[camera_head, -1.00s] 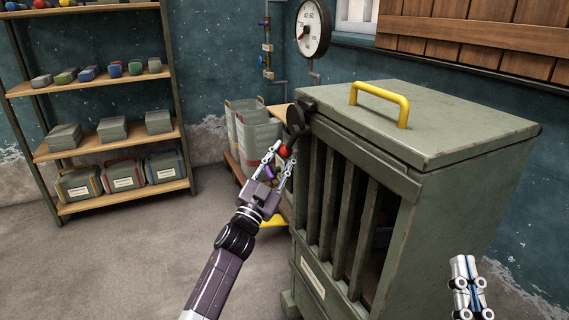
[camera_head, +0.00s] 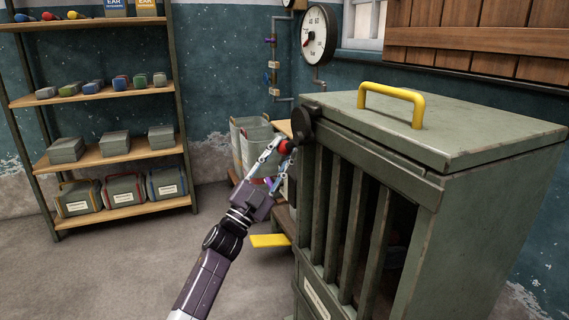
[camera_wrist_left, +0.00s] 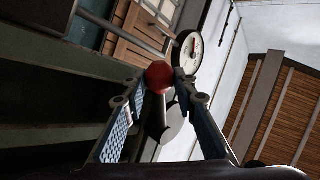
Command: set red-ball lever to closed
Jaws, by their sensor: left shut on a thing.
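The red ball (camera_head: 286,146) is the knob of a lever at the near left upper corner of the grey-green barred cabinet (camera_head: 480,215). A dark round pivot (camera_head: 302,124) shows just above it. My left gripper (camera_head: 275,151) reaches up from below and is shut on the red ball. In the left wrist view, the ball (camera_wrist_left: 159,76) sits between the fingertips (camera_wrist_left: 157,84), with the lever's rod behind it. Part of the lever is hidden by the ball and fingers. My right gripper is not in view.
A yellow handle (camera_head: 393,98) stands on the cabinet's lid. Grey bins (camera_head: 250,135) stand behind the gripper, near a yellow step (camera_head: 269,240). A shelf unit (camera_head: 115,155) with boxes is at left. The floor between is clear.

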